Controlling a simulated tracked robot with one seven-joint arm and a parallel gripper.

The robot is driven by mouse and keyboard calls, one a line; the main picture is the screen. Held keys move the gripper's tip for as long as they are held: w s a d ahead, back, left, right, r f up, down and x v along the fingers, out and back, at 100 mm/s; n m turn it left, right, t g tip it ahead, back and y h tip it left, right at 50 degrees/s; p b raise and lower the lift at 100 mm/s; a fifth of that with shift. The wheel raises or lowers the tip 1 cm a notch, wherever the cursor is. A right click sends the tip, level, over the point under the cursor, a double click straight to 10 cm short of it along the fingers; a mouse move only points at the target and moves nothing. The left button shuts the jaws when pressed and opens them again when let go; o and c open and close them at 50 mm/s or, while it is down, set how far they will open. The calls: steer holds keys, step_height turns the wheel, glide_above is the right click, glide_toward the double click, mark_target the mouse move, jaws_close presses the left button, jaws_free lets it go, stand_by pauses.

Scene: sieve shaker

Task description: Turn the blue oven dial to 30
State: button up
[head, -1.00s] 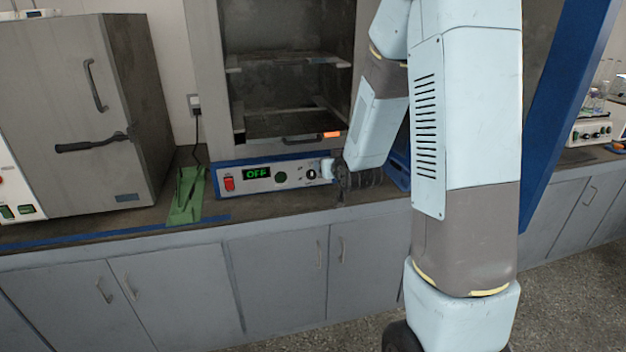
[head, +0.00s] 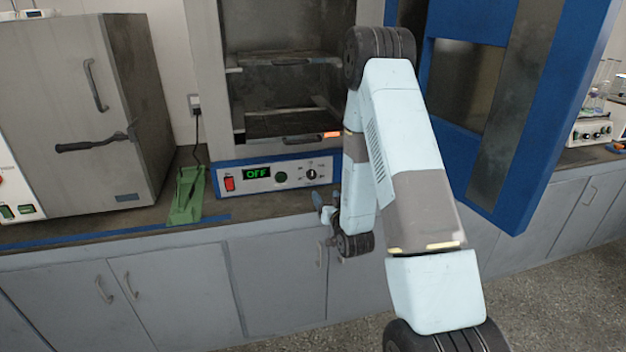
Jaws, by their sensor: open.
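The blue oven (head: 224,188) stands on the bench with its blue door (head: 520,120) swung open to the right. Its front panel has a black dial (head: 311,174) with marks around it, at the right end. The dial's exact setting is too small to read. A green display (head: 257,174) on the panel reads OFF. My gripper (head: 322,205) is just below and right of the dial, in front of the bench edge, apart from the panel. It is open and looks empty.
A red switch (head: 230,184) and a dark green round button (head: 281,177) sit left of the dial. A green stand (head: 187,195) is on the bench left of the oven. A grey oven (head: 60,110) stands farther left. Cabinets (head: 180,290) lie below the bench.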

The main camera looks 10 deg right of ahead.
mark_target(312, 176)
steer(key=w, duration=0.8)
steer(key=w+a, duration=0.1)
steer(key=w, duration=0.4)
steer(key=shift+w, duration=0.1)
steer(key=shift+a, duration=0.1)
steer(key=c, duration=1.1)
